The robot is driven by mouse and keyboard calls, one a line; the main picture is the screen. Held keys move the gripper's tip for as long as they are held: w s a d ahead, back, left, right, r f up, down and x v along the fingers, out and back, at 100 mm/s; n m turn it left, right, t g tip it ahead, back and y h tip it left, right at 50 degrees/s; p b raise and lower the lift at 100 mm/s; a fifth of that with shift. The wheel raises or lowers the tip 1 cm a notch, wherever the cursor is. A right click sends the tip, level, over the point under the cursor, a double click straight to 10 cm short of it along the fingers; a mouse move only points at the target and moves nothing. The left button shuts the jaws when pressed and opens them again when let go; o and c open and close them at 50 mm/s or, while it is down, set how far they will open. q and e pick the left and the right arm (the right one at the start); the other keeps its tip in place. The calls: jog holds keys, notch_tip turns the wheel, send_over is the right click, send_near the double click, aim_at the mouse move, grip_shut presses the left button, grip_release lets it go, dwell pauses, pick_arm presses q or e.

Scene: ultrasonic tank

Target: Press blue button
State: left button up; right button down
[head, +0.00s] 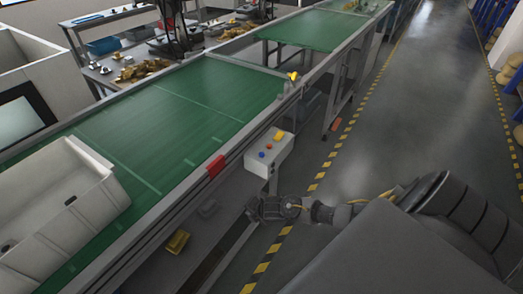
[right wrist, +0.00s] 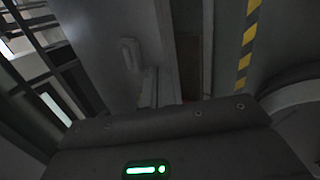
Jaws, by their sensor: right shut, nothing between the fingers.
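A pale control box (head: 270,158) is mounted at the side of the conveyor in the head view. It carries a small blue button (head: 262,154), a red button (head: 269,147) and a yellow button (head: 279,135). My right gripper (head: 253,208) is below the box in the picture, over the floor side of the conveyor, apart from the buttons. It is shut and empty. In the right wrist view, the gripper body with a green light fills the bottom, and no button can be made out. My left gripper is not in view.
The green conveyor belt (head: 180,100) runs diagonally, with a white bin (head: 60,215) on it at left. A red piece (head: 216,166) sits on its rail. A yellow item (head: 177,242) lies below. Open floor (head: 420,100) with yellow-black tape (head: 337,143) is at right.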

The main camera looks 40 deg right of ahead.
jog(key=w+r+n+t+p, duration=0.1)
jog(key=w+r+n, duration=0.45)
jog(key=r, duration=0.55)
notch_tip(320, 180, up, 22)
jog(key=n+t+h+p, duration=0.1)
jog(key=n+h+p, duration=0.15)
jog(key=n, duration=1.55)
send_over(262, 154)
jog(key=s, duration=0.1)
jog(key=shift+d+y, duration=0.15)
jog(key=shift+y, duration=0.3)
jog(key=shift+f, duration=0.1)
notch_tip(262, 154, down, 8)
jog(key=b, duration=0.6)
jog(key=shift+f+b, duration=0.15)
jog(key=shift+b, duration=0.15)
jog(key=shift+f, duration=0.25)
